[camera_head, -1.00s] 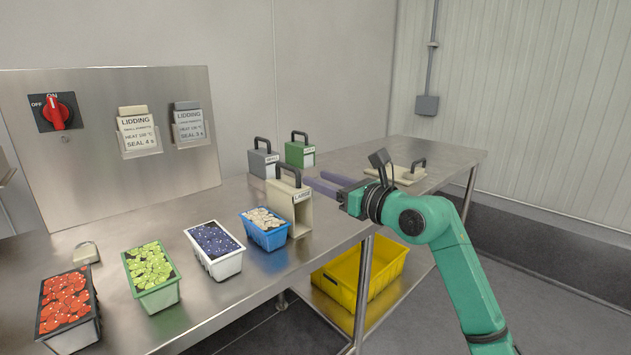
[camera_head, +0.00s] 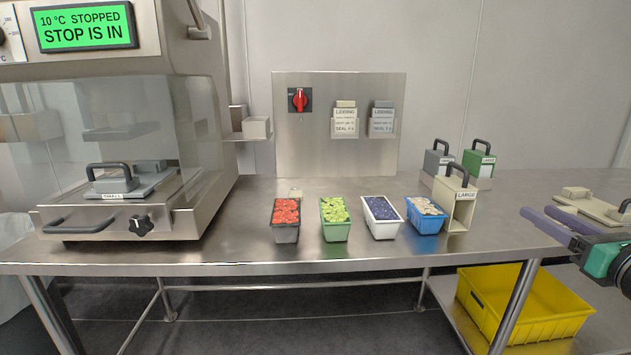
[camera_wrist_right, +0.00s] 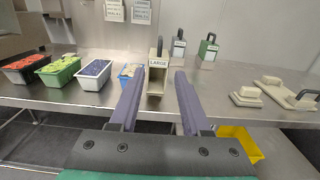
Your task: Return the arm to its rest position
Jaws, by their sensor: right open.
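My right gripper (camera_head: 553,224) is at the right edge of the head view, above the table's front right part, with its purple fingers pointing left. It is open and empty. In the right wrist view its two fingers (camera_wrist_right: 158,95) stand apart, with the cream LARGE block (camera_wrist_right: 158,78) beyond them and clear of them. In the head view this cream block (camera_head: 459,205) with a black handle stands upright beside the blue tub (camera_head: 426,218), left of my gripper. My left gripper is not in view.
Grey (camera_head: 437,163) and green (camera_head: 478,164) handled blocks stand behind. A sealing machine (camera_head: 125,200) is at left. A yellow crate (camera_head: 530,318) sits below the table at right.

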